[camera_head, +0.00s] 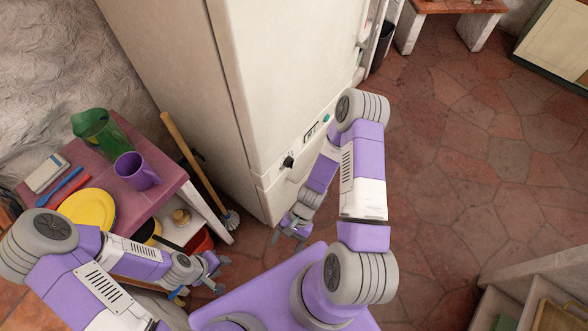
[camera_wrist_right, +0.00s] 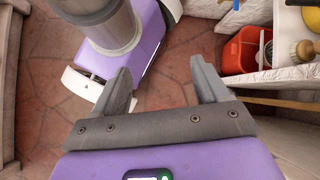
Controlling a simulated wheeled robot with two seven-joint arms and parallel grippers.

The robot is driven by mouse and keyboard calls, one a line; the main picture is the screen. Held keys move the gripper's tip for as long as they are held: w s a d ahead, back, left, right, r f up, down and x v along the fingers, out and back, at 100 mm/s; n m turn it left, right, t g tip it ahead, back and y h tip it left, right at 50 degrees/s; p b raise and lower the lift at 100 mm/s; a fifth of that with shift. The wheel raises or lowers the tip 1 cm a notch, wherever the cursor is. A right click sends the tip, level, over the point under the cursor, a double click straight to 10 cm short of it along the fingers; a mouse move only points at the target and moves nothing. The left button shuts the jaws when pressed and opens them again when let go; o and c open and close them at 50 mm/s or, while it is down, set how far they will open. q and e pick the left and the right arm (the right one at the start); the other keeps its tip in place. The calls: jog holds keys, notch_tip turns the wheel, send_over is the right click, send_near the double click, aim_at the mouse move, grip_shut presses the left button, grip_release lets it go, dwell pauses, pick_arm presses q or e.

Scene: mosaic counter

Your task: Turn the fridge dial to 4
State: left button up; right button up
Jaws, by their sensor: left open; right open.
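The white fridge (camera_head: 285,85) stands upright at the centre of the head view. Its black dial (camera_head: 288,162) sits low on the front, near a small display panel (camera_head: 311,131); the setting is too small to read. My right gripper (camera_head: 288,232) is open and empty, below the dial and apart from it, in front of the fridge's lower part. In the right wrist view its two fingers (camera_wrist_right: 165,90) are spread with only floor and my own body behind them. My left gripper (camera_head: 215,273) is open and empty at the lower left, near the table. The dial is not in the wrist view.
A pink-topped table (camera_head: 165,175) at left holds a green jug (camera_head: 98,131), a purple mug (camera_head: 136,170) and a yellow plate (camera_head: 88,209). A broom (camera_head: 195,160) leans between table and fridge. A red bin (camera_wrist_right: 242,52) sits low by the table. The tiled floor at right is clear.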

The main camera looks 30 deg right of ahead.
jog(key=w+f+m+t+y+b, duration=0.3)
jog(key=w+m+y+b, duration=0.15)
jog(key=w+m, duration=0.2)
jog(key=m+t+h+b, duration=0.5)
jog(key=m+t, duration=0.8)
jog(key=t, duration=0.3)
send_near(290, 163)
notch_tip(290, 163, down, 2)
jog(key=w, duration=0.1)
pick_arm(q)
notch_tip(290, 163, down, 13)
jog(key=b, duration=0.1)
jog(key=shift+w+r, duration=0.15)
jog(key=shift+r, duration=0.05)
pick_arm(e)
jog(key=x, duration=0.7)
jog(key=shift+w+r+t, duration=0.3)
jog(key=shift+t, duration=0.1)
jog(key=shift+c, duration=0.2)
jog(key=c, duration=1)
